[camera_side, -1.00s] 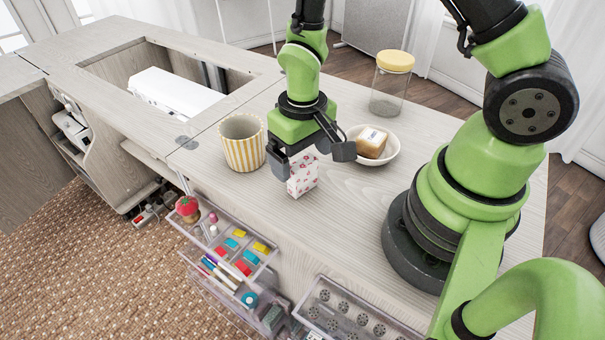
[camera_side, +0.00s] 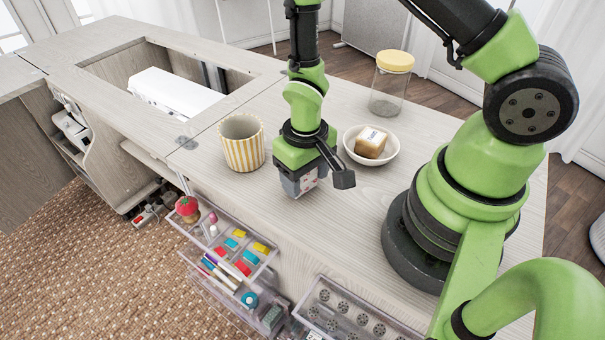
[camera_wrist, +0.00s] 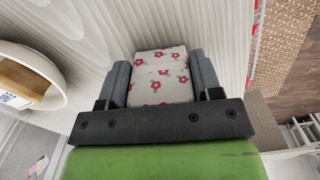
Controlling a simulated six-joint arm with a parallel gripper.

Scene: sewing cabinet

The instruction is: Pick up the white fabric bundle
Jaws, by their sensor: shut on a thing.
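The white fabric bundle (camera_wrist: 160,80) has a pattern of red flowers. In the wrist view it sits between the two dark fingers of my gripper (camera_wrist: 160,85), which are shut on its left and right sides. In the side view my gripper (camera_side: 306,182) is low over the near part of the tabletop. Only a small part of the bundle (camera_side: 308,181) shows there, the rest being hidden by the fingers. I cannot tell whether it touches the tabletop.
A yellow-striped cup (camera_side: 243,150) stands just left of my gripper. A white bowl (camera_side: 391,158) with a tan block (camera_side: 371,142) is to the right. A yellow-lidded jar (camera_side: 389,90) stands behind. Open clear drawers (camera_side: 262,285) stick out below the front edge.

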